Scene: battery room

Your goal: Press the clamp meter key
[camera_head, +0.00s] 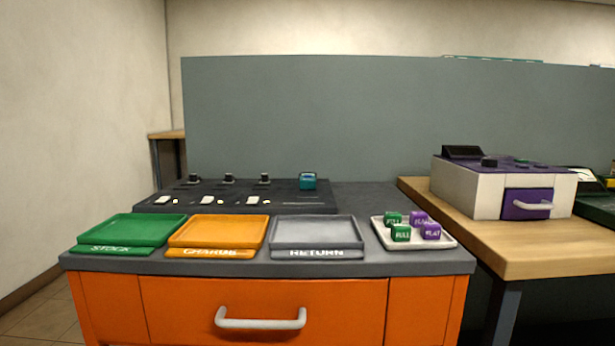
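No thing in the head view is clearly marked as a clamp meter, and I cannot tell which key belongs to it. A small teal block-like device (308,181) stands at the right end of a dark panel (290,199). The panel bears several black knobs (229,179) along its back and white keys (208,200) along its front. A white box with a purple top (469,192) stands on the wooden table to the right, with a black raised part (462,152) and small dark parts on top. Neither of my grippers is in view.
The orange cabinet (110,305) has a grey top and a drawer handle (260,318). On it are green (150,228), orange (217,231) and grey (317,234) trays, plus a white tray (447,243) with several labelled cubes. A wooden table (560,250) stands right; a grey partition (330,110) stands behind.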

